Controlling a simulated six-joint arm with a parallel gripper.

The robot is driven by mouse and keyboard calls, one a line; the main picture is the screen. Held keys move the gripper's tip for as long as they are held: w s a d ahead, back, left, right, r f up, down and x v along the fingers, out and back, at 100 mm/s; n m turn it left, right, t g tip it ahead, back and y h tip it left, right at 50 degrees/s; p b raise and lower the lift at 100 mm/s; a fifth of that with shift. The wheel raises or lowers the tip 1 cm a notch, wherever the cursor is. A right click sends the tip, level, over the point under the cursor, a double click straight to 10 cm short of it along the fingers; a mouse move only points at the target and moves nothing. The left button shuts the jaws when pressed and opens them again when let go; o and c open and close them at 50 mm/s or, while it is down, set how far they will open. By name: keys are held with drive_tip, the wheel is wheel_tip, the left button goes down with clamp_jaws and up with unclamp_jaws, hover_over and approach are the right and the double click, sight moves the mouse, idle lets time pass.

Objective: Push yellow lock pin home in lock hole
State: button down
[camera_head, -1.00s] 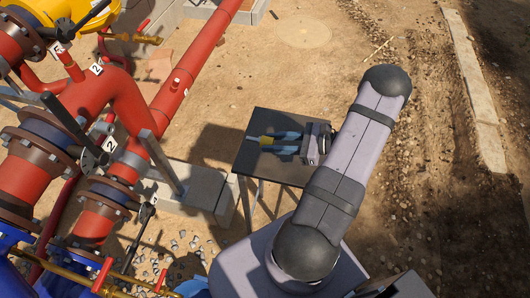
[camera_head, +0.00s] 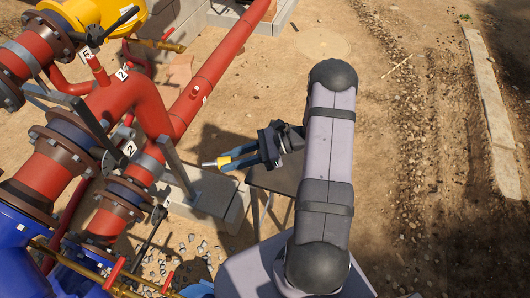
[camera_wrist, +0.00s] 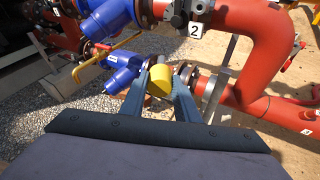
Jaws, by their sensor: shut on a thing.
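The yellow lock pin (camera_head: 224,161) is between the fingertips of my gripper (camera_head: 232,158), with its grey shaft pointing left toward the red pipes. In the wrist view, the yellow body of the pin (camera_wrist: 160,83) sits between the two blue-grey fingers of my gripper (camera_wrist: 160,76). The gripper is shut on it, and the shaft points away from me. The pin is in the air, left of the small table and apart from the pipework. I cannot make out the lock hole in either view.
Red pipes (camera_head: 152,107) with flanges, numbered tags and black levers (camera_head: 148,232) stand to the left. A grey post (camera_head: 178,170) and concrete blocks (camera_head: 217,196) lie between pipes and table. The small dark table (camera_head: 278,178) is partly hidden by my arm. Open dirt lies behind.

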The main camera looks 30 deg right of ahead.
drive_tip(key=w+a+r+g+p, duration=0.1)
drive_tip(key=a+r, duration=0.2)
drive_tip(key=a, duration=0.6)
drive_tip(key=a+r+g+p, duration=0.1)
drive_tip(key=a+r, duration=0.2)
drive_tip(key=a, duration=0.5)
drive_tip(key=w+d+m+t+h, duration=0.2)
drive_tip(key=w+d+m+t, duration=0.1)
drive_tip(key=w+m+t, duration=0.4)
drive_tip(key=shift+d+f+m, duration=0.35)
drive_tip(key=shift+m, duration=0.35)
drive_tip(key=shift+w+a+b, duration=0.65)
drive_tip(key=shift+w+a, duration=1.4)
drive_tip(key=shift+a, duration=0.05)
drive_tip(key=shift+w+a, duration=0.1)
drive_tip(key=shift+w+a+b, duration=0.45)
drive_tip(key=shift+w+a, duration=0.45)
drive_tip(key=shift+w, duration=0.05)
